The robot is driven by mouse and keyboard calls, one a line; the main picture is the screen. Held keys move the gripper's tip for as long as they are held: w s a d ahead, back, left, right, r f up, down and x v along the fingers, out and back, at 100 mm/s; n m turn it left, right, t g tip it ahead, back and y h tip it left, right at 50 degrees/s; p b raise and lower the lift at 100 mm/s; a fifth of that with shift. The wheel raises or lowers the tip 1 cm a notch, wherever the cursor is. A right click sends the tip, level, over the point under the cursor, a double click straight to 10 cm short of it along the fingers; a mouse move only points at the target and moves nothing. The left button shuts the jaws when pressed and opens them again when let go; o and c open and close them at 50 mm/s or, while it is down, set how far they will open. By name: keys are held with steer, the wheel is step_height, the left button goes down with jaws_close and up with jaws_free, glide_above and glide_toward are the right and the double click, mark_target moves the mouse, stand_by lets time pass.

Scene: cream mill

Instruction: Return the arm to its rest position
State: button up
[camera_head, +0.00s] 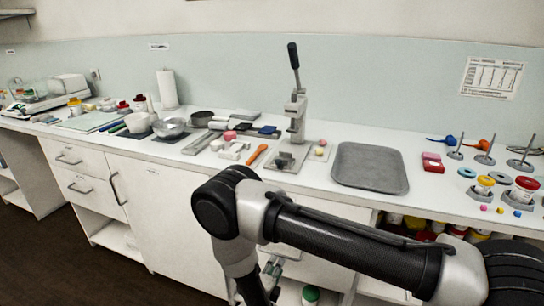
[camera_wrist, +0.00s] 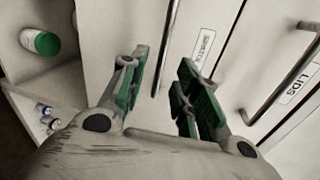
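My gripper (camera_wrist: 160,82) shows in the wrist view with its two green-padded fingers apart and nothing between them. It hangs in front of white cabinet fronts, below the worktop. In the head view my arm reaches in from the lower right, bends at an elbow left of centre and points down past the counter's front edge. The gripper end is partly hidden or cut off at the bottom there.
The white counter (camera_head: 320,188) carries a lever press (camera_head: 297,108), a grey tray (camera_head: 370,168), a paper roll (camera_head: 167,88) and several small items. Cabinet handles (camera_wrist: 166,45) stand out near the fingers. A green-lidded jar (camera_wrist: 40,42) sits on an open shelf to the left.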

steer(key=s+d+r+m+g+h, duration=0.25)
steer(key=d+m+h, duration=0.25)
steer(key=d+m, duration=0.35)
steer(key=s+d+r+n+g+y, duration=0.2)
steer(key=s+d+r+n, duration=0.4)
steer(key=r, duration=1)
steer(key=s+d+r+n+g+y, duration=0.3)
steer(key=s+d+r+n+y, duration=0.2)
steer(key=d+r+n, duration=0.6)
steer(key=s+d+r+n+g+y, duration=0.2)
steer(key=s+d+r+n, duration=0.5)
steer(key=r+n, duration=0.7)
step_height(320, 180, up, 7)
steer(key=d+y, duration=0.1)
steer(key=d, duration=0.1)
steer(key=shift+s+d+n+g, duration=0.15)
steer(key=shift+d+n+g, duration=0.2)
